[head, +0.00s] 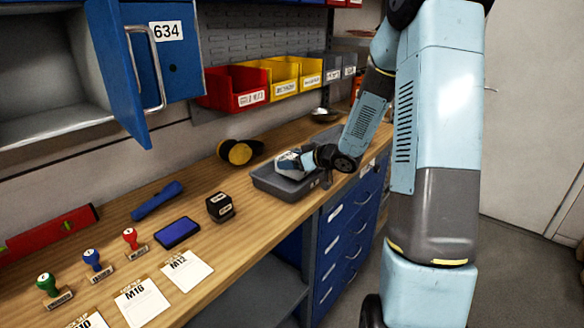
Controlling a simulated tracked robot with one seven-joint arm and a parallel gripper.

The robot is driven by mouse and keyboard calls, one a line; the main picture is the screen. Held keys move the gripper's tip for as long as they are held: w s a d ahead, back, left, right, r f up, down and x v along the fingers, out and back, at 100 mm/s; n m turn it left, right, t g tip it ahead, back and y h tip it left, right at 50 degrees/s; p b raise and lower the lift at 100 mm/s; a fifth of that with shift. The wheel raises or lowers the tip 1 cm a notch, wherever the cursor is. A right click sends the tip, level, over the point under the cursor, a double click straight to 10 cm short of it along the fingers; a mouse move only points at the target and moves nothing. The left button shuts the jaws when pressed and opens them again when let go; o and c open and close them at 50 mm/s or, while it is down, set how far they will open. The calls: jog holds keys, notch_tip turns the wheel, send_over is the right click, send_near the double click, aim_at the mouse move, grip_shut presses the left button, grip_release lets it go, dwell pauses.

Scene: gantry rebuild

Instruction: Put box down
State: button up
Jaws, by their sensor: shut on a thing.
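My gripper (311,158) is at the end of my arm, over the grey tray (272,187) near the right front edge of the wooden bench. It is shut on a small white and blue box (289,163), which looks tilted. The box is over or inside the tray; I cannot tell whether it touches the tray's floor. My dark wrist hides part of the box and the tray's right side.
A black cube-shaped stamp (220,207), a blue ink pad (178,234) and a yellow-black ear defender (238,152) lie left of the tray. Red and yellow bins (238,88) hang behind. An open blue cabinet door (124,75) juts out at upper left.

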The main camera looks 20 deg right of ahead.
jog(key=shift+f, duration=1.15)
jog(key=shift+f, duration=0.1)
jog(key=o, duration=1.1)
jog(key=shift+o, duration=0.2)
